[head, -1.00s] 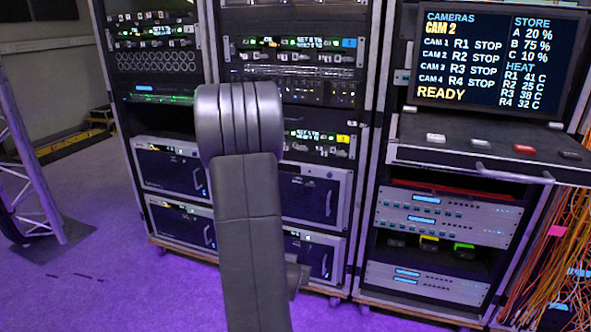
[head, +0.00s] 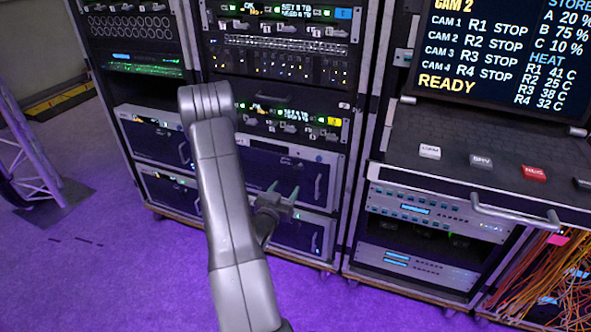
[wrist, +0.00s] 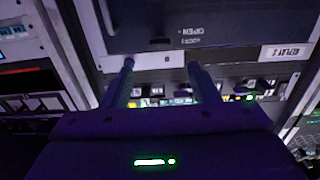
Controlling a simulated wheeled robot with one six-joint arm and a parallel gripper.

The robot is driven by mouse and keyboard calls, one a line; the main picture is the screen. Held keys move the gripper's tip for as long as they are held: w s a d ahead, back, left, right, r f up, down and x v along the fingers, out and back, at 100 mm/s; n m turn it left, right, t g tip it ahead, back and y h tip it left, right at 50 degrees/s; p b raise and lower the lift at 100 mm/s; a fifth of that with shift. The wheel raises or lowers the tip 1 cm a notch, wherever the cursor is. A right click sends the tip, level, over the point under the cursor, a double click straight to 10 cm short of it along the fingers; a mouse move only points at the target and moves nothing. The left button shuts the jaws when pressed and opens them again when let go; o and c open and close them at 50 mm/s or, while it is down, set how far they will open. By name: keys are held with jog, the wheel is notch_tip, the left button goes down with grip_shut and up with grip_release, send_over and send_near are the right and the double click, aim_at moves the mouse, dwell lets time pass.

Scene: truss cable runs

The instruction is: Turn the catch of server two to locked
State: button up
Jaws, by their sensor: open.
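My gripper (head: 283,190) is open and empty in front of the middle rack's lower server boxes. Its two fingers also show in the wrist view (wrist: 160,65), apart, with nothing between them. Beyond them is a dark server front (wrist: 220,15) with OPEN and LOCK lettering upside down. A white REPLAY 1 label (wrist: 290,51) is at its right. In the head view an upper server (head: 265,160) and a lower server (head: 290,236) have upright handles. My arm hides part of both. I cannot tell which is server two.
Two more server boxes (head: 150,133) sit in the left rack. A handled shelf (head: 450,160) with labelled buttons juts out at right, below a screen (head: 500,50). Orange cables (head: 540,275) hang at far right.

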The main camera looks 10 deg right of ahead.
jog(key=x, duration=1)
jog(key=shift+w+d, duration=0.1)
jog(key=shift+d, duration=0.05)
jog(key=c, duration=1)
